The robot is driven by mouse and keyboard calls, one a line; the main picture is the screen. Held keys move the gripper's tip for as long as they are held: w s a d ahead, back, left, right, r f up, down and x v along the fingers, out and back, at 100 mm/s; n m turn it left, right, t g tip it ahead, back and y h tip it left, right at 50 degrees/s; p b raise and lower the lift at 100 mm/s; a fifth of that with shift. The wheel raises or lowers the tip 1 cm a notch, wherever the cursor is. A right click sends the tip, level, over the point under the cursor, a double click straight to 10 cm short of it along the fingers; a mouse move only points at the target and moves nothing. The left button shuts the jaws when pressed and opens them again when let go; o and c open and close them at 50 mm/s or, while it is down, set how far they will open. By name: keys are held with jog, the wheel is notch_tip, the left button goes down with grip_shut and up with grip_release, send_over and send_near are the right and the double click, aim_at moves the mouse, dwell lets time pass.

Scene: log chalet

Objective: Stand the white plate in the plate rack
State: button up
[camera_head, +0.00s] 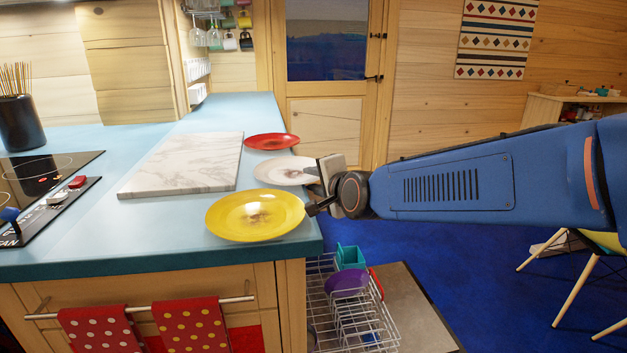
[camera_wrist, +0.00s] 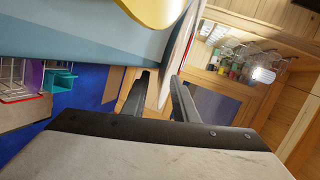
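The white plate (camera_head: 283,171) lies on the blue counter near its right edge, between the red and yellow plates. My gripper (camera_head: 316,188) is at its right rim. In the wrist view the plate shows nearly edge-on (camera_wrist: 179,45), its rim reaching between my two fingers (camera_wrist: 165,85). The fingers stand apart, with a gap beside the rim, so my gripper looks open; contact is hard to tell. The wire plate rack (camera_head: 378,325) is low, beside the counter's end, and holds a purple dish (camera_head: 347,281). A corner of the rack shows in the wrist view (camera_wrist: 10,72).
The yellow plate (camera_head: 255,214) lies in front of the white one, the red plate (camera_head: 271,141) behind. A marble board (camera_head: 185,165) lies to the left. A teal container (camera_head: 350,256) stands at the rack's back. Blue floor (camera_head: 480,290) is open to the right.

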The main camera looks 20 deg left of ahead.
jog(key=v, duration=1.7)
jog(key=shift+s+r, duration=0.25)
jog(key=shift+s, duration=0.05)
jog(key=s+d+f+n+g+h, duration=0.1)
jog(key=d+f+n+h, duration=0.2)
jog(key=d, duration=0.8)
jog(key=s+d+f+n+g+h, duration=0.1)
jog(key=d+f+n, duration=0.1)
jog(key=d+f, duration=0.65)
jog(key=s+d+f+g+h, duration=0.1)
jog(key=s+d+f+h, duration=0.1)
jog(key=s+d, duration=0.3)
jog(key=s+d+f+n+g+h, duration=0.1)
jog(key=s+d+f, duration=0.3)
jog(key=d, duration=0.7)
jog(key=s+d+f+n+g+h, duration=0.1)
jog(key=s+d+f+h, duration=0.1)
jog(key=s+d, duration=0.4)
jog(key=d+h, duration=0.1)
jog(key=d, duration=0.2)
jog(key=shift+f+h, duration=0.3)
jog(key=shift+f, duration=0.1)
